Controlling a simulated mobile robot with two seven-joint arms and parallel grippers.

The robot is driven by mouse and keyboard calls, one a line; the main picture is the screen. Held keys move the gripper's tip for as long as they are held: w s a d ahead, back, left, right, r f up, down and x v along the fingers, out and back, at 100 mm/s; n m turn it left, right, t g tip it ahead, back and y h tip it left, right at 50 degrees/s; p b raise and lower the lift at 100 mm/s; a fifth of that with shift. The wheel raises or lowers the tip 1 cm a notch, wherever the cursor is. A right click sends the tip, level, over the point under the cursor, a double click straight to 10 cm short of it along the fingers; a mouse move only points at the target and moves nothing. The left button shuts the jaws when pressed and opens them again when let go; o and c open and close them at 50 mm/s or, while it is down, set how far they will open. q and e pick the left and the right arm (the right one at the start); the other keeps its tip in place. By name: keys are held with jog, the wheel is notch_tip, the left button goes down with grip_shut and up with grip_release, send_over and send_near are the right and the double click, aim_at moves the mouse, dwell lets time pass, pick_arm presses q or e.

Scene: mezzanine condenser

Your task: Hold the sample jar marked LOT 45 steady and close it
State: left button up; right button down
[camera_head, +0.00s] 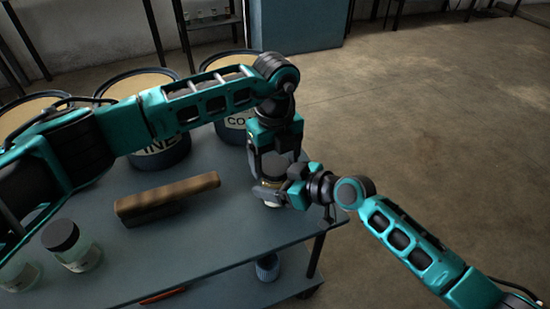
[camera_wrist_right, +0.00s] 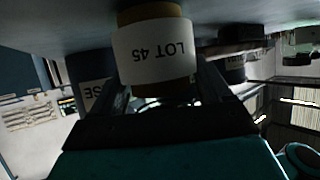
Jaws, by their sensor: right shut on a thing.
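The sample jar marked LOT 45 (camera_wrist_right: 155,52) fills the top middle of the right wrist view, its white label upside down, with amber contents. In the head view only a small part of the jar (camera_head: 268,195) shows near the table's right edge, behind my grippers. My right gripper (camera_head: 285,192) reaches in from the right, low, and is shut on the jar; its fingers (camera_wrist_right: 160,95) show either side of it. My left gripper (camera_head: 268,170) points down directly above the jar. Its fingertips and the jar's top are hidden, so I cannot tell whether it holds a lid.
A brown wooden-backed block (camera_head: 168,198) lies on the blue-grey table (camera_head: 225,225). A black-lidded jar (camera_head: 72,246) and another jar (camera_head: 20,272) stand at the front left. Large drums (camera_head: 165,155) line the back. A blue ribbed cup (camera_head: 267,267) sits on the lower shelf.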

pick_arm(q)
jog(key=shift+o, duration=0.7)
jog(key=shift+r, duration=2.3)
jog(key=shift+c, duration=0.3)
jog(key=shift+w+r+n, duration=0.1)
jog(key=shift+r+n, duration=0.7)
jog(key=shift+r, duration=0.05)
jog(key=shift+r+n, duration=0.7)
jog(key=shift+n, duration=0.2)
